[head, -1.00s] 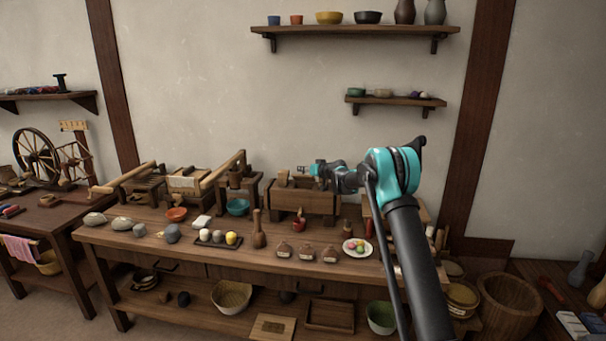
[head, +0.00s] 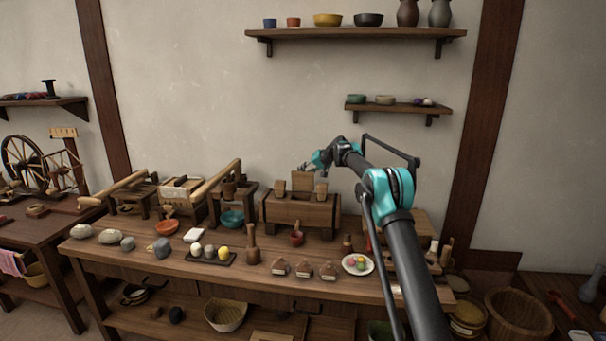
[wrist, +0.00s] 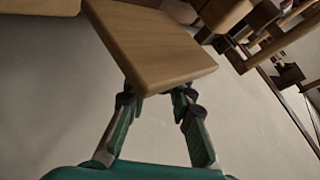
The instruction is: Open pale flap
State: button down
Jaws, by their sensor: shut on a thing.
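The pale flap (head: 302,181) is a flat wooden board standing up above the wooden box (head: 300,213) on the bench. In the wrist view the flap (wrist: 150,45) fills the upper middle, its near edge at my fingertips. My gripper (head: 306,167) is at the flap's top edge, shut on it. In the wrist view my two fingers (wrist: 155,95) meet the flap's edge; their tips are partly hidden by the board. Two small wooden blocks (head: 280,188) (head: 321,191) stand on the box, one on each side of the flap.
A small red pot (head: 296,238) and a wooden pestle (head: 251,243) stand in front of the box. A teal bowl (head: 232,218) is to its left. A low shelf (head: 398,106) is on the wall above right. Wall space directly above the flap is clear.

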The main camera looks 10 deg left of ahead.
jog(key=shift+w+d+f, duration=0.3)
jog(key=shift+w+d, duration=0.15)
jog(key=shift+w, duration=0.2)
jog(key=c, duration=1.6)
grip_release()
jog(key=shift+w+f, duration=0.15)
jog(key=o, duration=0.3)
jog(key=shift+a, duration=0.1)
